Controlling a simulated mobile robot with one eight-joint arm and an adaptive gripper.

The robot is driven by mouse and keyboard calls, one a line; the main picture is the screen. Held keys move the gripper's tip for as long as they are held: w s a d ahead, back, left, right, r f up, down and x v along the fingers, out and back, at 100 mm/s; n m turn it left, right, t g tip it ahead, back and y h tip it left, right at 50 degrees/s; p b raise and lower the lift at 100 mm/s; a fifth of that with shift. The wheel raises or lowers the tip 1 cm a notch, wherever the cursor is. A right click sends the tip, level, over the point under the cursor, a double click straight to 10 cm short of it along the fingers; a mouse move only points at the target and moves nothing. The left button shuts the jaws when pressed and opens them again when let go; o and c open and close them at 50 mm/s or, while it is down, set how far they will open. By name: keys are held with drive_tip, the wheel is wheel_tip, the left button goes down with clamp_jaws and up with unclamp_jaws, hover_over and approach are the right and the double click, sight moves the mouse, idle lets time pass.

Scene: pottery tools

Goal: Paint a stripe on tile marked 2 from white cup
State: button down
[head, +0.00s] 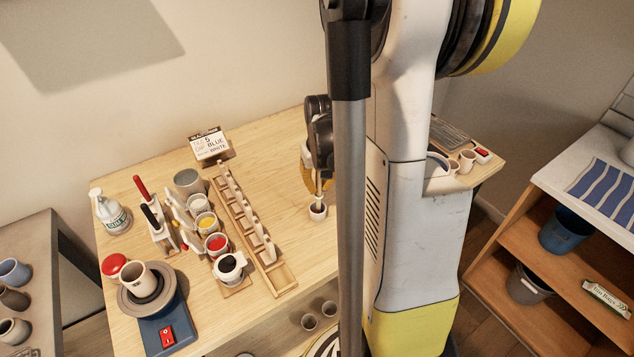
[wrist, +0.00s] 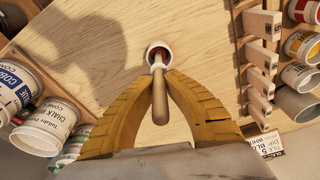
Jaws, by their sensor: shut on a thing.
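My gripper (wrist: 160,78) is shut on a brush with a wooden handle (wrist: 160,100); the yellow fingers close around it. In the head view my gripper (head: 313,178) points down, partly hidden by my arm. The brush's lower end is over or in a small white-walled cup (head: 318,212) with a dark reddish inside, also in the wrist view (wrist: 152,47); I cannot tell whether it touches. A cup with pale contents (head: 198,203) stands left of the rack.
A card (head: 209,145) at the back reads tile 5, blue. Bare wood lies between rack and small cup.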

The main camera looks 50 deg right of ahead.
drive_tip(key=shift+s+d+r, duration=0.15)
drive_tip(key=shift+s+d, duration=0.1)
drive_tip(key=shift+d, duration=0.05)
drive_tip(key=shift+w+d+p, duration=0.15)
drive_tip(key=shift+w+p, duration=0.25)
drive_tip(key=shift+w, duration=0.3)
drive_tip(key=shift+s+a, duration=0.55)
drive_tip(key=shift+a, duration=0.3)
drive_tip(key=shift+s+d, duration=0.15)
drive_tip(key=shift+d, duration=0.05)
drive_tip(key=shift+d+b, duration=0.3)
drive_tip(key=shift+d, duration=0.15)
drive_tip(key=shift+w, duration=0.2)
drive_tip(key=shift+w+a, duration=0.2)
drive_tip(key=shift+a, duration=0.1)
